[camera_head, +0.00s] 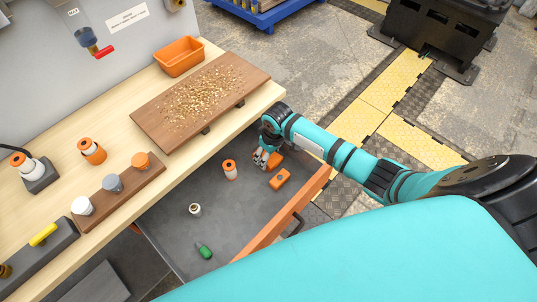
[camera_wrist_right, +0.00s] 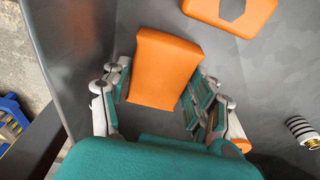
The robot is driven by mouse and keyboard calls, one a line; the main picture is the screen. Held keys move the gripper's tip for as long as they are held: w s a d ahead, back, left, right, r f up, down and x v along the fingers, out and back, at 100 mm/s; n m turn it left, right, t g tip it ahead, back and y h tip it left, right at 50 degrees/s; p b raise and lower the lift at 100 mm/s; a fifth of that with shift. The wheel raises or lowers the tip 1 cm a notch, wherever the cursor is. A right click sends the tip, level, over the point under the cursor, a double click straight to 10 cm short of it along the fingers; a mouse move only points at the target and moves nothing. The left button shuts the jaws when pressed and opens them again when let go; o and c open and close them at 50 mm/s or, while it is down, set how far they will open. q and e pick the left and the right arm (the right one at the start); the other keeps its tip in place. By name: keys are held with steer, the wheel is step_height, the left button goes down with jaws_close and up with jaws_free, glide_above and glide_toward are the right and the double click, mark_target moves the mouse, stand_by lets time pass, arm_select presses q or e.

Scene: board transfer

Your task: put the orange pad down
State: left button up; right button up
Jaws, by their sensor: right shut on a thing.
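The orange pad (camera_head: 276,160) is in the open grey drawer (camera_head: 165,228), near its far right corner. My right gripper (camera_head: 263,157) reaches down into the drawer at the pad. In the right wrist view the plain orange pad (camera_wrist_right: 166,68) is between the two fingers of the gripper (camera_wrist_right: 160,90), which is shut on it. Whether the pad touches the drawer floor, I cannot tell. My left gripper is not in view.
An orange block with a hole (camera_head: 280,178) lies close beside the pad. An orange-and-white cylinder (camera_head: 230,169), a small bottle (camera_head: 195,210) and a green item (camera_head: 204,251) are in the drawer. The drawer's middle is clear.

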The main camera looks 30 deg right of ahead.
mark_target(275, 161)
steer(key=shift+f, duration=0.3)
steer(key=o, duration=1)
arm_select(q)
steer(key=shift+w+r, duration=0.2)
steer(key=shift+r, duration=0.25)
arm_select(e)
steer(key=shift+o, duration=0.2)
steer(key=shift+f+b, duration=0.3)
steer(key=shift+b, duration=0.2)
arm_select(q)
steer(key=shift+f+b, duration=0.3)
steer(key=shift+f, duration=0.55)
arm_select(e)
step_height(275, 161, up, 18)
steer(key=s+d, duration=0.1)
steer(key=s, duration=0.1)
steer(key=shift+s+f, duration=0.25)
steer(key=shift+s, duration=0.1)
steer(key=shift+f, duration=0.1)
